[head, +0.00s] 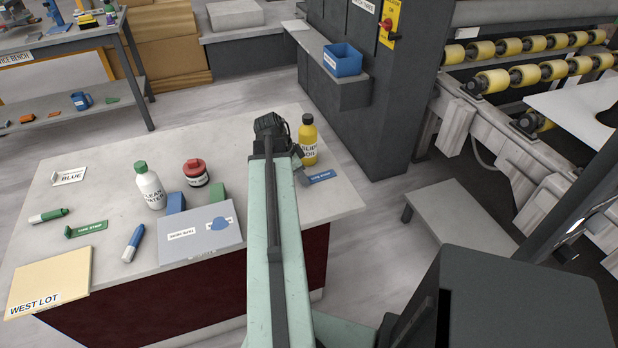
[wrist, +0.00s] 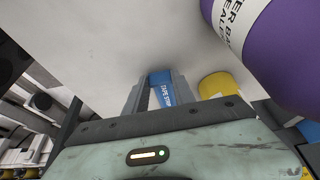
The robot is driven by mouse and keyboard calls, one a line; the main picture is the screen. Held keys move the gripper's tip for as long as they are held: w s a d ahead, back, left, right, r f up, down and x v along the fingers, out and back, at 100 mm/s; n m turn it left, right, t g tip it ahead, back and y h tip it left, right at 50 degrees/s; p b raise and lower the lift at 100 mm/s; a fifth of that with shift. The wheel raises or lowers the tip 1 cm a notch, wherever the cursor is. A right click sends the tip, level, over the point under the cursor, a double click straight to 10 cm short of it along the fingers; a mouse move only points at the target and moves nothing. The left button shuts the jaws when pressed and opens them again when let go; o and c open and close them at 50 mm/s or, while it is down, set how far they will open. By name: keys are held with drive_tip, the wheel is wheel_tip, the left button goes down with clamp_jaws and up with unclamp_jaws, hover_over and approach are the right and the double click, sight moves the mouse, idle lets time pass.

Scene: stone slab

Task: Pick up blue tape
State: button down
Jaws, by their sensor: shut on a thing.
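The blue tape (head: 323,177) is a flat strip with white lettering at the right end of the stone slab, just in front of the yellow bottle. It also shows in the wrist view (wrist: 162,88), between the two grey fingers. My gripper (head: 301,175) is shut on the blue tape; in the head view my arm partly hides it. The strip looks level with the slab top, and I cannot tell whether it touches the slab.
The yellow bottle (head: 308,143) stands close behind my gripper. A purple bottle (wrist: 268,45) shows near it in the wrist view.

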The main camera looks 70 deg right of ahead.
wheel_tip(320, 180, up, 10)
drive_tip(key=p, duration=1)
